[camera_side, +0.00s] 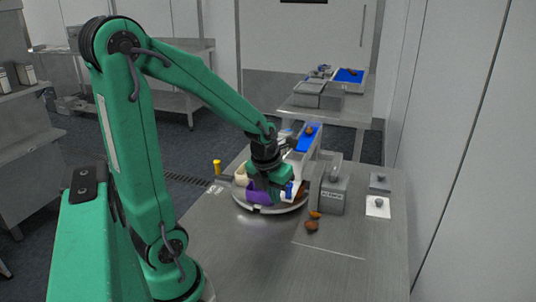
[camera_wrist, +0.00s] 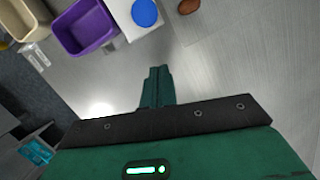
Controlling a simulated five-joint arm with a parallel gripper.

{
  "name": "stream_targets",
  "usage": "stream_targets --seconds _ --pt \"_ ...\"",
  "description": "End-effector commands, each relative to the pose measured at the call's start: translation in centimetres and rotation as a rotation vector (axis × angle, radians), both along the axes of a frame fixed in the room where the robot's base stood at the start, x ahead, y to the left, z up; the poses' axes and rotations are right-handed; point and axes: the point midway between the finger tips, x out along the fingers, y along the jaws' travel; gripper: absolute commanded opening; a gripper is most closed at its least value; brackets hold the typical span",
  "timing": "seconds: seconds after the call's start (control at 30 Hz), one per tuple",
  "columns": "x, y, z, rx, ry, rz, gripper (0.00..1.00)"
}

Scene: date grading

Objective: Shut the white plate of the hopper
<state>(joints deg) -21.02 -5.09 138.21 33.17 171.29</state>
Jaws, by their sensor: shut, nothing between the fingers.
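My gripper (camera_side: 274,192) is over the round turntable (camera_side: 262,209) in the side view. In the wrist view my gripper's fingers (camera_wrist: 158,72) are together with nothing between them, over bare grey metal. A white piece (camera_side: 292,187) with a blue part stands beside my gripper. In the wrist view a white piece (camera_wrist: 128,20) with a round blue top (camera_wrist: 145,12) lies beyond the fingertips, apart from them. I cannot tell whether it is the hopper's plate. The hopper and how far its plate is open cannot be made out; my gripper and arm cover part of that area.
A purple bin (camera_side: 258,192) and a cream bin (camera_side: 241,176) sit on the turntable. A blue chute (camera_side: 306,138) stands behind, a grey labelled box (camera_side: 332,197) to the right. The front of the steel table is clear.

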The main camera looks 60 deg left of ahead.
Motion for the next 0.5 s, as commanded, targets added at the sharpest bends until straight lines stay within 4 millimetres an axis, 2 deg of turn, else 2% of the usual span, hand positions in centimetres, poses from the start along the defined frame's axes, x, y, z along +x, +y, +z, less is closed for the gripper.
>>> stream_targets --seconds 0.03,0.5 --pt "0.1 0.0 0.9 0.003 -0.009 0.000 0.00" --pt "-1.2 -0.7 7.0 0.001 -0.009 0.001 0.00"
